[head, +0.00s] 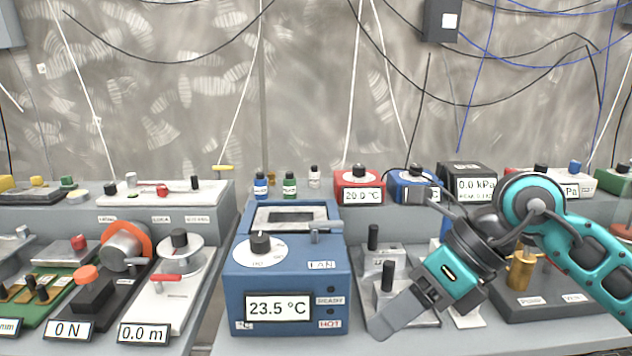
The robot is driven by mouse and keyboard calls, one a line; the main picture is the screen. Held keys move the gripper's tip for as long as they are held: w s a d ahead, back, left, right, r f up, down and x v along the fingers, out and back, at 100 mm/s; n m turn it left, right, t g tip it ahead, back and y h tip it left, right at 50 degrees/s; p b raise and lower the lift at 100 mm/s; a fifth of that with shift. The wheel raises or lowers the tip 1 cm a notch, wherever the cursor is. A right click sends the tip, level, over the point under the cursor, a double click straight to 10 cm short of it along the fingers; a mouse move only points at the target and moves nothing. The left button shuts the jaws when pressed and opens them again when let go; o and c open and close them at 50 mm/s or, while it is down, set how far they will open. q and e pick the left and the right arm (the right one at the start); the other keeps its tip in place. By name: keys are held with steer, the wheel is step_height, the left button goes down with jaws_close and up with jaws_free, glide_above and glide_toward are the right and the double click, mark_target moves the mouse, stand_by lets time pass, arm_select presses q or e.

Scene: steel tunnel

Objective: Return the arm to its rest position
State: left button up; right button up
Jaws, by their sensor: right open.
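My right arm comes in from the right in the head view. Its teal and dark grey wrist angles down and left, and my right gripper (388,320) is at its lower end. The gripper is open, with nothing seen between its grey fingers. It is in front of the grey block with black knobs (373,262), right of the blue box (290,275) reading 23.5 °C. Whether it touches anything there I cannot tell. The arm hides part of the bench behind it. My left gripper is not in view.
A brass fitting (520,268) on a dark base is close behind my right arm. Red (358,192) and dark grey (467,183) display boxes stand on the rear shelf. Several instruments, including a 0.0 m unit (160,300), fill the left bench. Cables hang on the wall.

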steer(key=s+a+r+m+g+y+p, duration=0.2)
steer(key=s+a+r+m+y, duration=0.2)
steer(key=a+y, duration=0.5)
steer(key=w+d+f+m+t+h+p, duration=0.1)
steer(key=w+d+f+m+t+h, duration=0.25)
steer(key=m+t, duration=0.8)
steer(key=w+d+f+m+t+h+p, duration=0.1)
steer(key=w+d+f+m+t+p, duration=0.2)
steer(key=d+m+t, duration=0.8)
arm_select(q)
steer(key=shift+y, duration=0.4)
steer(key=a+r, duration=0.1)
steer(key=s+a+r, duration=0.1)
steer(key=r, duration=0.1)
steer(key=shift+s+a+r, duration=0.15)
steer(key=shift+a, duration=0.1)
arm_select(e)
steer(key=s+d+f+m+g+h, duration=0.1)
steer(key=s+f+m+g+h, duration=0.4)
steer(key=f+m, duration=0.3)
steer(key=s+d+f+m+g+h, duration=0.1)
steer(key=s+f+m+g+h, duration=0.4)
steer(key=f, duration=1.1)
steer(key=s+m, duration=0.3)
steer(key=m, duration=0.1)
steer(key=shift+d, duration=0.2)
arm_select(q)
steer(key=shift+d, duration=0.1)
